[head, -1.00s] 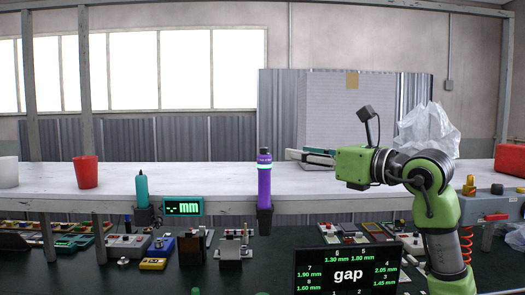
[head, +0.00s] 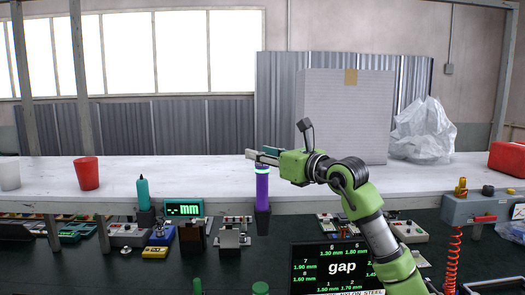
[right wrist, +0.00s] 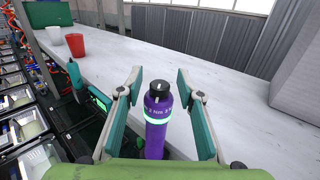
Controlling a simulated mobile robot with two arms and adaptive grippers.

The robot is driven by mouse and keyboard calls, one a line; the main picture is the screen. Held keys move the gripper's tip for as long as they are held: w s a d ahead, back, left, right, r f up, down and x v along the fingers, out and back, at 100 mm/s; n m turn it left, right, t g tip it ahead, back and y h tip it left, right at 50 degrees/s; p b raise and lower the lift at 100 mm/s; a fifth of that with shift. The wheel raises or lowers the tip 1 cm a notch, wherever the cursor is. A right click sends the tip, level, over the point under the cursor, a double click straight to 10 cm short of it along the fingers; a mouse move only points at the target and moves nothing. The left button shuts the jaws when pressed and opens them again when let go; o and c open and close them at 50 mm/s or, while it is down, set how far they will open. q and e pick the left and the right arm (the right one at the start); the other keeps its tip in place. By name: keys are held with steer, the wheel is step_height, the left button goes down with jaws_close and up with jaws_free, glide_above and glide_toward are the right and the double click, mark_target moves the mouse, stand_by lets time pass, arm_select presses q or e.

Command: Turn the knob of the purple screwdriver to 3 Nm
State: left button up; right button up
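The purple screwdriver (head: 262,190) stands upright in a dark holder (head: 262,222) at the front edge of the white bench. In the head view its top is hidden behind the fingers of my right gripper (head: 262,157). In the right wrist view the screwdriver (right wrist: 157,130) shows its black knob (right wrist: 159,89), a small label band and a glowing green ring. My right gripper (right wrist: 159,72) is open, with one finger on each side of the screwdriver's top and a gap on both sides. My left gripper is not in view.
A teal pen-shaped tool (head: 142,193) and an "mm" display (head: 184,208) are left of the screwdriver. A red cup (head: 87,174) stands further left. A large box (head: 345,115) stands behind my right arm. A "gap" screen (head: 341,267) is low in front.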

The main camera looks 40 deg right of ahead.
steer(key=shift+c, duration=0.3)
jaws_close()
steer(key=shift+f+y, duration=0.1)
steer(key=shift+y, duration=0.3)
